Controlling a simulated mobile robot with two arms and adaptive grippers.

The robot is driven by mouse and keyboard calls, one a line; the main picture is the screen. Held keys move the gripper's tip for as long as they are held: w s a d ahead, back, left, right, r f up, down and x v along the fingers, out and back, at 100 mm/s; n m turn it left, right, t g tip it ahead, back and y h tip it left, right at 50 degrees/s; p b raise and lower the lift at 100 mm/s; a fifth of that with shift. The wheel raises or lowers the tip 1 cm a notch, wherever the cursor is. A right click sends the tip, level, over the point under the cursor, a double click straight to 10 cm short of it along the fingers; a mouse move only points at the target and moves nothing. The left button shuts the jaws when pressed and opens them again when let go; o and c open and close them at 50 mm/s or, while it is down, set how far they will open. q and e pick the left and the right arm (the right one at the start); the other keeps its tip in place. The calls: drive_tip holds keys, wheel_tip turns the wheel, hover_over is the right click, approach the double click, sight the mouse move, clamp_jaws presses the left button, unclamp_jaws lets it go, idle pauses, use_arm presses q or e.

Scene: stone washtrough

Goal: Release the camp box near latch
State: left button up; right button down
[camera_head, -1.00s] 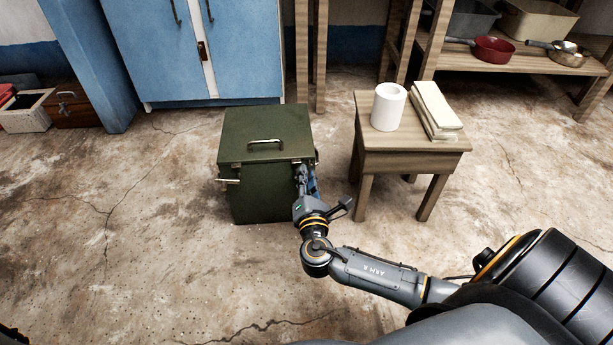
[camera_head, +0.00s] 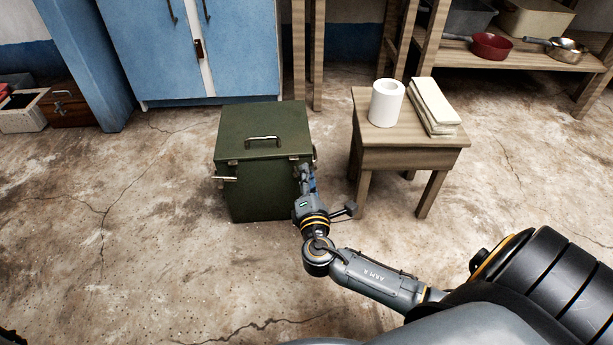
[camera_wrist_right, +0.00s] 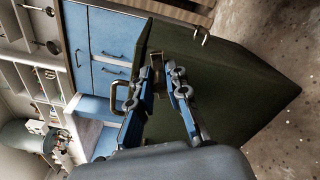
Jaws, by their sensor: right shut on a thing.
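The camp box (camera_head: 265,190) is a dark green metal case standing upright on the floor, lid down, with a handle (camera_head: 263,140) on top. My right gripper (camera_head: 305,173) is at the upper right of its front face, just below the lid edge. In the right wrist view, the gripper's blue-sided fingers (camera_wrist_right: 166,86) are closed around a small brownish latch (camera_wrist_right: 158,78) on the green box (camera_wrist_right: 225,85). The fingers partly cover the latch, so whether it is fastened is hard to tell. Another metal fitting (camera_head: 232,162) shows at the front left of the lid edge. My left gripper is not in view.
A small wooden table (camera_head: 410,158) with a white roll (camera_head: 386,103) and folded cloths (camera_head: 433,105) stands close to the right of the box. A blue cabinet (camera_head: 190,60) stands behind. The floor in front and to the left is clear.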

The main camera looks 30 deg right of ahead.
drive_tip(key=shift+s+d+f+m+b, duration=0.1)
drive_tip(key=shift+d+f+m+b, duration=0.15)
drive_tip(key=shift+m, duration=0.3)
drive_tip(key=shift+s+d+f+m+b, duration=0.15)
drive_tip(key=shift+f+m, duration=0.15)
drive_tip(key=shift+m, duration=0.25)
drive_tip(key=shift+w, duration=0.1)
drive_tip(key=c, duration=1.4)
unclamp_jaws()
drive_tip(key=shift+o, duration=0.2)
drive_tip(key=shift+a, duration=0.1)
drive_tip(key=shift+r, duration=0.1)
drive_tip(key=shift+w+a+r, duration=0.1)
drive_tip(key=shift+r, duration=0.4)
wheel_tip(320, 180, up, 9)
drive_tip(key=shift+f, duration=0.1)
